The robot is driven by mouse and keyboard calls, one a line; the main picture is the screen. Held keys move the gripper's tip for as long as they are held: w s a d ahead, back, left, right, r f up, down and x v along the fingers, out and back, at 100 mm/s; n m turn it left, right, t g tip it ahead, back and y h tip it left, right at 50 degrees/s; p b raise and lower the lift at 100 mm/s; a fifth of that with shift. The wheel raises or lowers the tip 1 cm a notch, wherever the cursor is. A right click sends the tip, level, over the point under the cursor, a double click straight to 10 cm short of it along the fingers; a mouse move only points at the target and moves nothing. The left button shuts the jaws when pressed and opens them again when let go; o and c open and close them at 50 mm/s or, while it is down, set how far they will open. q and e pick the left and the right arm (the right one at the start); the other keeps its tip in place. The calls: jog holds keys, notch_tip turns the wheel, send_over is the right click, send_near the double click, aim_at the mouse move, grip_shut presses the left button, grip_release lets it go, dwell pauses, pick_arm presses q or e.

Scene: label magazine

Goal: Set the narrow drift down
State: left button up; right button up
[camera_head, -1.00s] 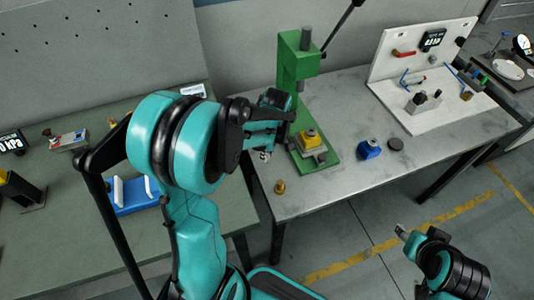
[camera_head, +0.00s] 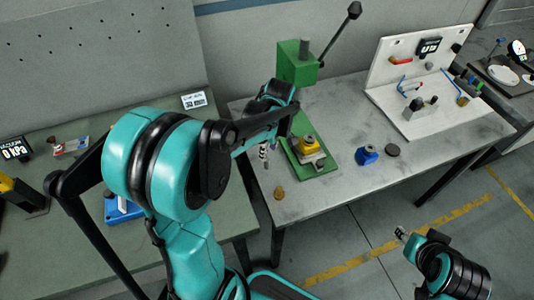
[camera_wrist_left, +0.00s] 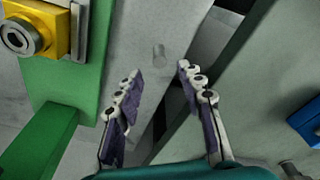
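My left gripper (camera_head: 264,153) hangs over the left edge of the grey metal table, beside the green press (camera_head: 297,62). In the left wrist view its two fingers (camera_wrist_left: 160,95) stand apart with nothing between them. A small grey rounded piece (camera_wrist_left: 159,54) shows on the grey surface beyond the fingertips. It may be the narrow drift, but it is too faint to tell. My right gripper (camera_head: 403,233) is low at the right, over the floor; its fingers are too small to read.
A yellow fixture (camera_head: 308,144) sits on the press base. A brass piece (camera_head: 279,192) stands near the table's front left. A white board stand (camera_head: 420,75) is at the back right. The front table middle is clear.

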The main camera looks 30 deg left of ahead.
pick_arm(q)
jog(key=s+d+r+m+t+h+p, duration=0.1)
jog(key=s+d+r+m+t, duration=0.6)
jog(key=m, duration=0.9)
jog(key=shift+s+d+r+m, duration=0.3)
jog(key=shift+s+d+r, duration=0.9)
jog(key=shift+s, duration=1)
jog(key=shift+f, duration=0.1)
